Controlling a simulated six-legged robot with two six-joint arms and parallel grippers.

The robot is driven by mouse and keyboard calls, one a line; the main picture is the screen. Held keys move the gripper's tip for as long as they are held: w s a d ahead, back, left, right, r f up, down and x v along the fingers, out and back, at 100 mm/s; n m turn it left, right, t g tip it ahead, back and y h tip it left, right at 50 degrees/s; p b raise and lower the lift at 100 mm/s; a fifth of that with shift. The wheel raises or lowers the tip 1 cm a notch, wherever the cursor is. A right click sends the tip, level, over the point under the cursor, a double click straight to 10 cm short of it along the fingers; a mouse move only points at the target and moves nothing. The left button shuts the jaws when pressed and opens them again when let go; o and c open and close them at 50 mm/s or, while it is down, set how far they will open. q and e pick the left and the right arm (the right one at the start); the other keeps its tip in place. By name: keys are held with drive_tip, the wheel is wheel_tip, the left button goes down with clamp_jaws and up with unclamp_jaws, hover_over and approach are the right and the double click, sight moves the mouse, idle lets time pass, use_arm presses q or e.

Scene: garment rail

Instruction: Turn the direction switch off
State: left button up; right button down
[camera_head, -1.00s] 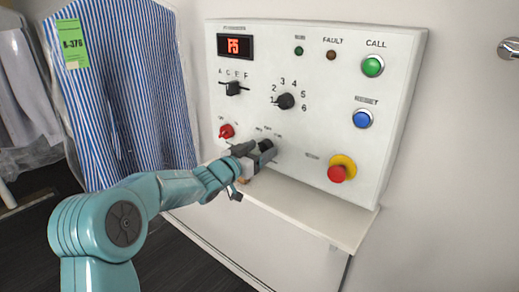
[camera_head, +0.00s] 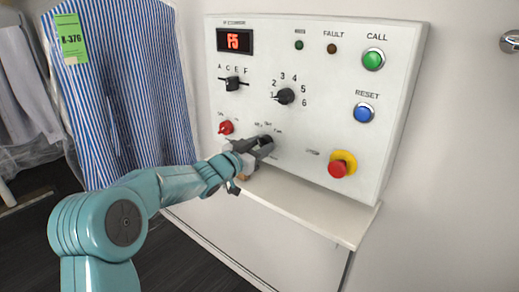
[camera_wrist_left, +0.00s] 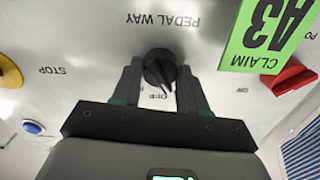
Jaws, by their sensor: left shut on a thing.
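The direction switch is a black rotary knob (camera_head: 265,140) low on the white control panel, with small labels above it. In the left wrist view the knob (camera_wrist_left: 159,68) sits between the two fingers, near an upside-down OFF label and a PEDAL WAY label. Its pointer seems to slant toward the OFF side, slightly right of straight down in that view. My left gripper (camera_head: 256,148) is shut on the knob, its fingers (camera_wrist_left: 159,82) on either side. The gripper partly hides the knob in the head view. My right gripper is not in view.
The panel (camera_head: 330,115) also carries a red switch (camera_head: 226,127), two other black knobs, a green call button (camera_head: 373,59), a blue reset button (camera_head: 363,112) and a red stop button (camera_head: 338,168). A ledge (camera_head: 310,215) juts out below. Striped garments (camera_head: 130,110) hang left.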

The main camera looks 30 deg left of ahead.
use_arm(q)
drive_tip(key=shift+m+b, duration=1.75)
drive_tip(key=shift+m, duration=1.35)
drive_tip(key=o, duration=1)
drive_tip(key=shift+o, duration=0.2)
drive_tip(key=s+a+b, duration=0.1)
drive_tip(key=s, duration=1.5)
drive_tip(key=shift+s+a, duration=0.15)
